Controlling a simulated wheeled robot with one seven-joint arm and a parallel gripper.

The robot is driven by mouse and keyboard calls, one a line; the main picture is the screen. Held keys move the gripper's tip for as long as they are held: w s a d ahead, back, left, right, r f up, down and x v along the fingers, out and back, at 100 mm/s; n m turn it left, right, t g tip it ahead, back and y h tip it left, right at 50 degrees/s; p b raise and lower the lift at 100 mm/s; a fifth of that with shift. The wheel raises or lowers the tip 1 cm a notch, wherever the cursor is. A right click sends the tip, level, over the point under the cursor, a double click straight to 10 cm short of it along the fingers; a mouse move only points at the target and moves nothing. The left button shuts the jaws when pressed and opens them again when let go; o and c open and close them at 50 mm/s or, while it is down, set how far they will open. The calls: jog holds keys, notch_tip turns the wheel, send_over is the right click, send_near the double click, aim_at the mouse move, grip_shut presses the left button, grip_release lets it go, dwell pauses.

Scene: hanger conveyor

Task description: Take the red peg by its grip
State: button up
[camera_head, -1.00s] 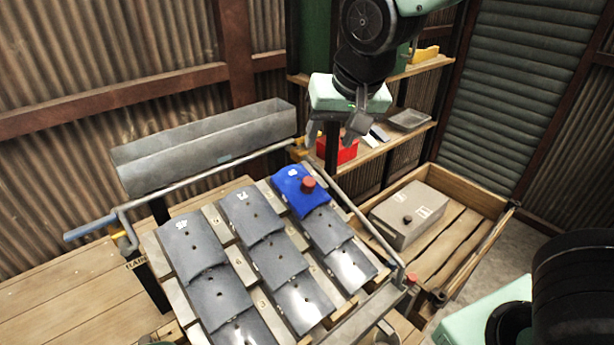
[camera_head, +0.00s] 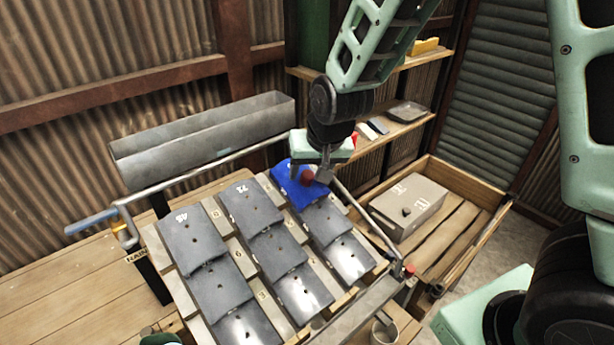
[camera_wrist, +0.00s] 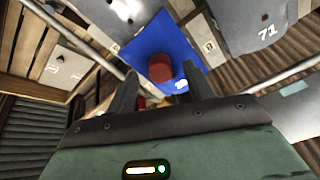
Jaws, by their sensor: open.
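The red peg (camera_head: 306,177) stands out of a blue plate (camera_head: 287,188) at the upper right of the sloped rack of plates. My gripper (camera_head: 312,174) is over the blue plate, with its fingers close around or beside the peg. In the wrist view the peg's round red head (camera_wrist: 160,68) shows just beyond the tips of my open gripper (camera_wrist: 158,82), between the two fingers. I cannot tell whether a finger touches it. The lower part of the peg is hidden.
Several grey plates (camera_head: 253,207) lie in columns beside and below the blue one. A wooden crate (camera_head: 470,167) with a grey box (camera_head: 408,205) is at the right.

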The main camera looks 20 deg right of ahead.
aim_at(310, 175)
jog(key=shift+w+f, duration=0.2)
jog(key=shift+f, duration=0.25)
jog(key=c, duration=1)
jog(key=shift+r, duration=0.1)
notch_tip(310, 175, up, 10)
